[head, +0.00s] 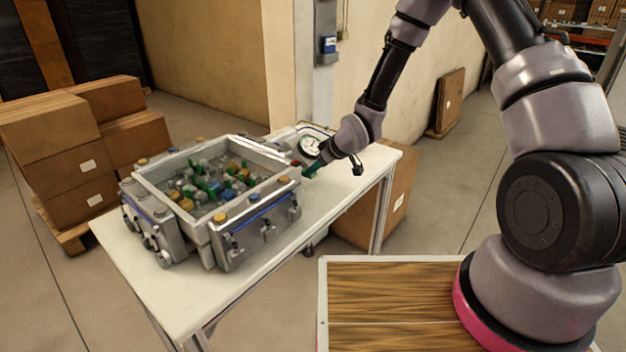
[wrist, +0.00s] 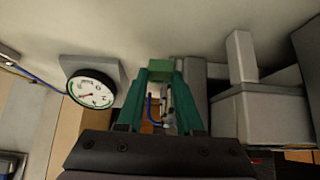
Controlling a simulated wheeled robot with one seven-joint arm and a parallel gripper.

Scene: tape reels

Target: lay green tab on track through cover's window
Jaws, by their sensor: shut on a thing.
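My gripper (head: 309,171) has green fingers and is just right of the grey box's right corner, above the white table. In the wrist view the gripper (wrist: 161,82) is shut on a small green tab (wrist: 159,70) at its fingertips. The tab is hard to tell from the green fingers in the head view. The grey box (head: 244,228) has a wide opening in its top, with several green, blue and amber parts inside. I cannot make out which part is the track, or tell the cover's window for certain.
The white table (head: 157,290) is bare along its front left and right end. A round gauge (head: 310,146) stands behind the box; it also shows in the wrist view (wrist: 91,88). Cardboard boxes (head: 62,150) are stacked on a pallet at left.

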